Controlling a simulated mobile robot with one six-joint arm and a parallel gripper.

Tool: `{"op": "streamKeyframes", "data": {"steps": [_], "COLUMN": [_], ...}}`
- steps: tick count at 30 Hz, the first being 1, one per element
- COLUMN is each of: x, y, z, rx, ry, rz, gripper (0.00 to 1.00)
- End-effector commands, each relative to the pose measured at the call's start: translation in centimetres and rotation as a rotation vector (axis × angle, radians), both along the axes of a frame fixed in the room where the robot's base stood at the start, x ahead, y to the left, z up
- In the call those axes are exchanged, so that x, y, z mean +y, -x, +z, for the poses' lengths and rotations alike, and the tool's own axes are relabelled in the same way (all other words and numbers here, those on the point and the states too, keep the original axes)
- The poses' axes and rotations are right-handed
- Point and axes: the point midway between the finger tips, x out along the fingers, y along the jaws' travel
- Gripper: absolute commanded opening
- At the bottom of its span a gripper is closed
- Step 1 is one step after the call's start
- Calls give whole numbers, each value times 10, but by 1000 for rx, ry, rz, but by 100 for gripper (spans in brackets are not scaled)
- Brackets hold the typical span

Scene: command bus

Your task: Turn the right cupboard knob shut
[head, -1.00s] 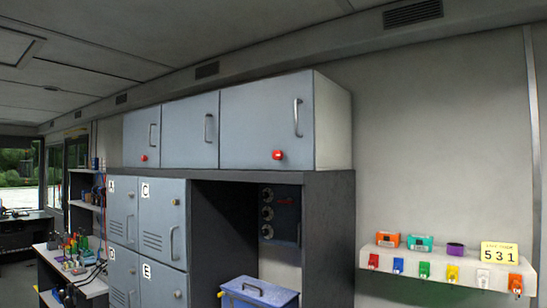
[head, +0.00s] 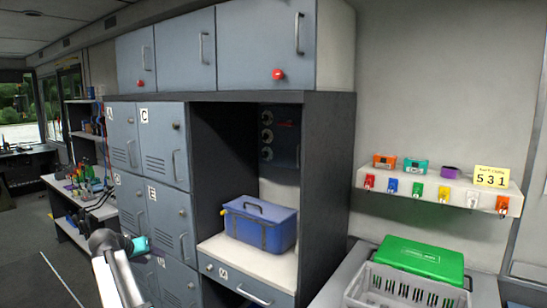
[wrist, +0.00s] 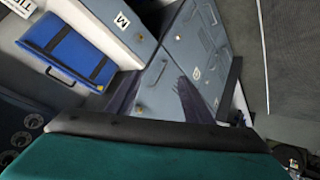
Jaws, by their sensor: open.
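The right cupboard knob (head: 278,74) is a small red knob low on the right upper cupboard door (head: 262,35), below its upright handle. The door looks closed; how far the knob is turned is too small to tell. A second red knob (head: 140,84) sits on the left upper door. My gripper (head: 140,245) is low at the left in the head view, in front of the lockers and well below and left of the right knob. It is open, with nothing seen in it; its fingertips are hard to make out. The wrist view shows neither red knob.
Grey lockers (head: 165,150) stand at the left. A blue box (head: 262,228) sits in the open bay and shows in the wrist view (wrist: 68,48). At the right are a key shelf (head: 440,192), a green case (head: 420,258) and a grey basket (head: 405,292).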

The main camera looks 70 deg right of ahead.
Motion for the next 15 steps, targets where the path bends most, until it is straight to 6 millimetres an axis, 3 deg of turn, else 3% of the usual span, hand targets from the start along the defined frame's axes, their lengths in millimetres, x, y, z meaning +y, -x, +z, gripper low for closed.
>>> {"op": "streamKeyframes", "data": {"steps": [1,6,15], "x": [-15,-55,-111], "y": [3,23,77], "z": [25,101,241], "rx": [-27,-102,-233], "ry": [26,112,269], "rz": [-25,-103,-241], "gripper": [47,47,47]}}
